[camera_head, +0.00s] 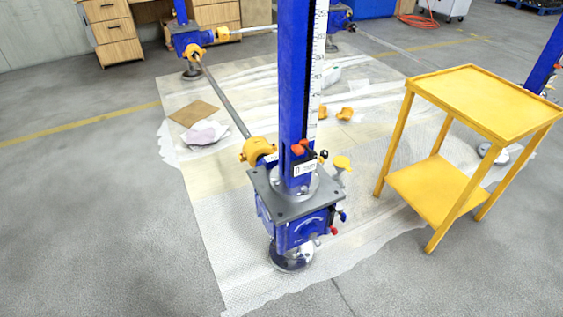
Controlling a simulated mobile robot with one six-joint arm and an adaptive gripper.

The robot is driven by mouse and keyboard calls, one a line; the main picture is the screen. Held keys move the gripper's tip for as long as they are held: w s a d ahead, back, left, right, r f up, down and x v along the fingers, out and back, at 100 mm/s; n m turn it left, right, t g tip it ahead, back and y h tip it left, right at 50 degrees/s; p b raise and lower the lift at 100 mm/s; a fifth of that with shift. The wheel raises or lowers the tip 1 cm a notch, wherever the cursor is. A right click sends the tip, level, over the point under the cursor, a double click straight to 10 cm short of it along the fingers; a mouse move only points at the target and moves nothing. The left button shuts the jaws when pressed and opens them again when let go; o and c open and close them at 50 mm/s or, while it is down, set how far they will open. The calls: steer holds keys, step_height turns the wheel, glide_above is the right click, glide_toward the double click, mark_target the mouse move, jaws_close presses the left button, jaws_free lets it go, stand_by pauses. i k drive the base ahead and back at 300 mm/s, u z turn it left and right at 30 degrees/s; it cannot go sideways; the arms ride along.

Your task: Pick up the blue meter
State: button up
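A tall blue post (293,75) with a white measuring scale (318,70) along its right side stands upright in the middle of the view. Its top is cut off by the frame edge. It rises from a blue screw jack (300,232) with a grey top plate. Small red, black and white parts sit low on the post. I cannot tell whether any of these, or the post itself, is the blue meter. No separate blue meter can be made out. My gripper is not in view.
A yellow two-shelf cart (480,100) stands at the right, its top empty. Another jack (190,42) stands at the back left, joined to the front one by a grey shaft (225,100). White sheeting (235,270) covers the floor around the jacks. Grey floor (90,200) is clear at left.

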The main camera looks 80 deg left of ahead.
mark_target(270, 161)
steer(key=z, duration=0.1)
steer(key=k, duration=1.5)
steer(key=u, duration=4.7)
steer(key=i, duration=0.15)
steer(key=z, duration=2.9)
steer(key=i, duration=0.15)
steer(key=u, duration=0.25)
